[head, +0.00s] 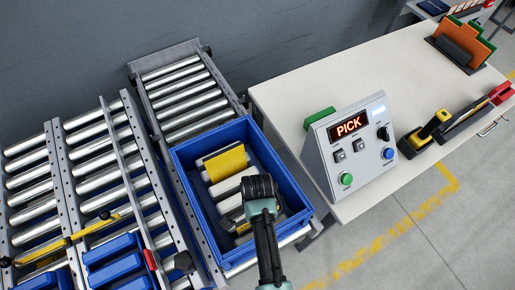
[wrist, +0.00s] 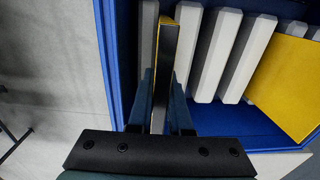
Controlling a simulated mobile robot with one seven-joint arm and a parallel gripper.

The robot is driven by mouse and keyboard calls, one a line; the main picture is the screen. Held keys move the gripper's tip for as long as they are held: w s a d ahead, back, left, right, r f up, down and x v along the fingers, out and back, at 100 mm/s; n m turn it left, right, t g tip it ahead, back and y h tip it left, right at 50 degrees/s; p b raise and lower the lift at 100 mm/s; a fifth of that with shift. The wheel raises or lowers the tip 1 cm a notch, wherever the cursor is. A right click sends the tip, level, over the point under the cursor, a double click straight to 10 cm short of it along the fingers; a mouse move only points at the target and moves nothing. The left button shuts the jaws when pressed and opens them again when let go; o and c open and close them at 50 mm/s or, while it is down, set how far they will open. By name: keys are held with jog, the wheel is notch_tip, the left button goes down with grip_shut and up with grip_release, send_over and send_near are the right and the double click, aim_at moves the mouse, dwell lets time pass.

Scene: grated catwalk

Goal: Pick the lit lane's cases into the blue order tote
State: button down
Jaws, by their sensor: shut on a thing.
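The blue order tote (head: 188,190) stands on rollers at the centre of the head view. Inside it lie a yellow-faced case (head: 228,163) and pale grey-white bars or cases. In the wrist view the tote's blue wall (wrist: 124,60) runs along the left, with pale bars (wrist: 215,55) and a yellow face (wrist: 288,85) inside. My gripper (head: 260,192) reaches down over the tote and hides part of its contents. Its fingers (wrist: 164,115) are shut on a narrow, dark-faced case (wrist: 163,65), seen nearly edge-on. Its lower end is hidden. No lane light can be made out.
Roller lanes (head: 85,160) lie left, with blue cases (head: 112,262) near the front. An empty roller section (head: 180,95) is behind the tote. Right is a pale bench (head: 290,85) with a control box (head: 355,145) reading PICK, a yellow-black tool (head: 430,130) and an orange-green rack (head: 460,45).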

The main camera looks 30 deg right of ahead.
jog(key=shift+c, duration=1.8)
grip_release()
notch_tip(320, 180, up, 8)
jog(key=p, duration=0.8)
jog(key=shift+w, duration=0.1)
